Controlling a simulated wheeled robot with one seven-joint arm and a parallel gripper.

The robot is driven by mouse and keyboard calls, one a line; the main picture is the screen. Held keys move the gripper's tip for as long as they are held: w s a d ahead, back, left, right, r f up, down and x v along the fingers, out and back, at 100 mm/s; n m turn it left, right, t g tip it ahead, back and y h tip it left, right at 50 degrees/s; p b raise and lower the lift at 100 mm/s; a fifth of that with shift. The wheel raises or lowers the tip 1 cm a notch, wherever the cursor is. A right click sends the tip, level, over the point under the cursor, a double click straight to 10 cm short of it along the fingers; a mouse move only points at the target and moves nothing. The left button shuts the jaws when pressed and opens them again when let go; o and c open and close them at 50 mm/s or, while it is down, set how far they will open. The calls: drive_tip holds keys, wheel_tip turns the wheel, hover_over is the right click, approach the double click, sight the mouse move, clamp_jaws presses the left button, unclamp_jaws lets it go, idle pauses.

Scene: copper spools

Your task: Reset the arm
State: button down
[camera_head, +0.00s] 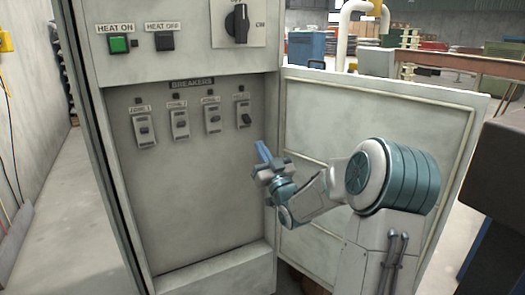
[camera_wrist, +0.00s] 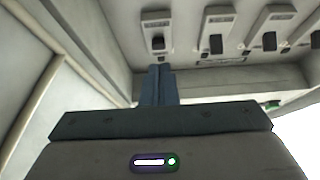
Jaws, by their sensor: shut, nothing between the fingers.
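My gripper (camera_head: 263,151) is in front of the open cabinet's breaker panel, below and right of the rightmost breaker (camera_head: 243,114). Its blue-grey fingers are together with nothing between them, and they look apart from the breaker. In the wrist view the shut fingers (camera_wrist: 158,68) point toward a breaker with a dark toggle (camera_wrist: 157,42), but the gap between them is hard to judge.
The cabinet (camera_head: 190,210) has a row of several breakers, with a green heat-on button (camera_head: 119,45), a dark heat-off button (camera_head: 165,41) and a rotary knob (camera_head: 237,23) above. Its open door (camera_head: 375,110) stands right of and behind my arm. A wall is at left.

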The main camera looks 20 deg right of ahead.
idle(0.3)
drive_tip(key=s+a+r+g+h+p, duration=0.1)
drive_tip(key=s+a+r+g+p, duration=0.15)
drive_tip(key=a+g+p, duration=0.35)
drive_tip(key=s+a+r+g+h+p, duration=0.1)
drive_tip(key=s+a+r+g+p, duration=0.2)
drive_tip(key=p, duration=0.6)
drive_tip(key=s+a+r+g+p, duration=0.2)
drive_tip(key=s+r+g+p, duration=0.2)
drive_tip(key=s, duration=0.5)
drive_tip(key=s+a+r+g+p, duration=0.2)
drive_tip(key=s+r+g+p, duration=0.1)
drive_tip(key=s+p, duration=0.4)
drive_tip(key=s+a+r+m+g+p, duration=0.1)
drive_tip(key=s+a+r+g+p, duration=0.2)
drive_tip(key=s, duration=0.9)
drive_tip(key=shift+r+g+p, duration=0.8)
drive_tip(key=shift+g+p, duration=0.3)
drive_tip(key=shift+p, duration=0.05)
drive_tip(key=shift+d, duration=0.1)
